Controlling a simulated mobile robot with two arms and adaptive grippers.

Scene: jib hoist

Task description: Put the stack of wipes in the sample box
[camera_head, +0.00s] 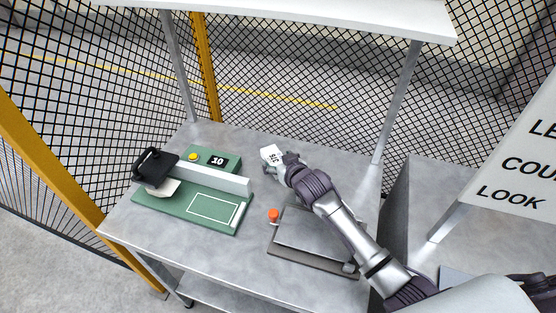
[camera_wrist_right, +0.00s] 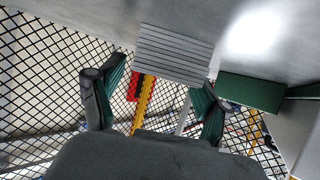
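The stack of wipes (camera_head: 268,153) is a small white block with a printed label on top, standing on the grey table towards the back. In the right wrist view the stack (camera_wrist_right: 175,52) shows its layered, striped side. My right gripper (camera_head: 284,168) is at the stack's near right side. In the right wrist view its fingers (camera_wrist_right: 160,95) are spread, with the stack just beyond or between the tips; I cannot tell whether they touch it. A flat grey box (camera_head: 315,232), apparently the sample box, lies under my right forearm, partly hidden. My left gripper is not in view.
A green device (camera_head: 182,212) with a black handle (camera_head: 155,167), a yellow button (camera_head: 193,157) and a "10" label stands on the left. A shelf (camera_head: 300,15) spans above; mesh fencing stands behind.

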